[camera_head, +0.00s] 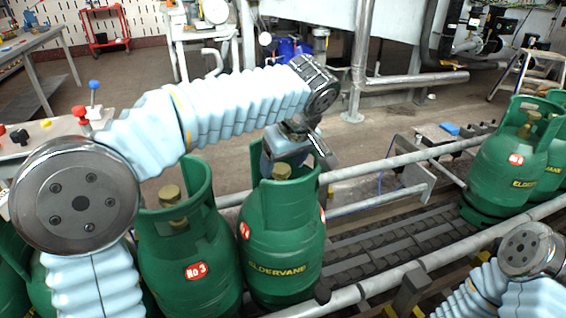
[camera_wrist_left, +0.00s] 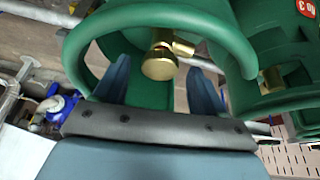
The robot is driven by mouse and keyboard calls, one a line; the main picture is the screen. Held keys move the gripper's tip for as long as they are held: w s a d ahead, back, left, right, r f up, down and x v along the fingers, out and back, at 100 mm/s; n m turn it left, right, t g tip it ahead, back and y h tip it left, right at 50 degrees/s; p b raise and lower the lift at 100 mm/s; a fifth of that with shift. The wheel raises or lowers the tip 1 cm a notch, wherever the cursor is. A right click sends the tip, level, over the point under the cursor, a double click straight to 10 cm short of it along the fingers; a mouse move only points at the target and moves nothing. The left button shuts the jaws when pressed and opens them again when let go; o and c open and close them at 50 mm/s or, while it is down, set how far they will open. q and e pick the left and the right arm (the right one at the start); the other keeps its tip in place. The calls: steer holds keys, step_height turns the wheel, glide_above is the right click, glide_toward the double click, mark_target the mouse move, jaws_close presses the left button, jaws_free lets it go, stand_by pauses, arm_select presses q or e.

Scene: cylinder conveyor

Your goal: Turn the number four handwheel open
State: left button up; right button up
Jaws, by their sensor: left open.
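A green gas cylinder marked ELDERVANE (camera_head: 285,268) stands right of the cylinder labelled No 3 (camera_head: 193,271). Its own number is not readable; red labels show only at its sides. Its brass handwheel (camera_head: 281,171) sits inside the green collar. My left gripper (camera_head: 288,157) points down into that collar from behind. In the left wrist view the brass handwheel (camera_wrist_left: 159,66) lies between the two spread blue fingers of the left gripper (camera_wrist_left: 156,72), with gaps on both sides. My right arm shows at the lower right; its gripper is out of view.
The green collar (camera_wrist_left: 76,50) curves around the left fingers. Cylinder No 3 stands close on the left, with its brass valve (camera_head: 169,194). More green cylinders (camera_head: 500,160) stand at the right. A metal rail (camera_head: 400,268) runs along the conveyor (camera_head: 375,240), which is bare between them.

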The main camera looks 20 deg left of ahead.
arm_select(q)
steer(key=p+v, duration=0.1)
steer(key=v, duration=1.2)
steer(key=shift+p, duration=0.3)
steer(key=shift+s+d, duration=0.1)
steer(key=shift+d, duration=0.05)
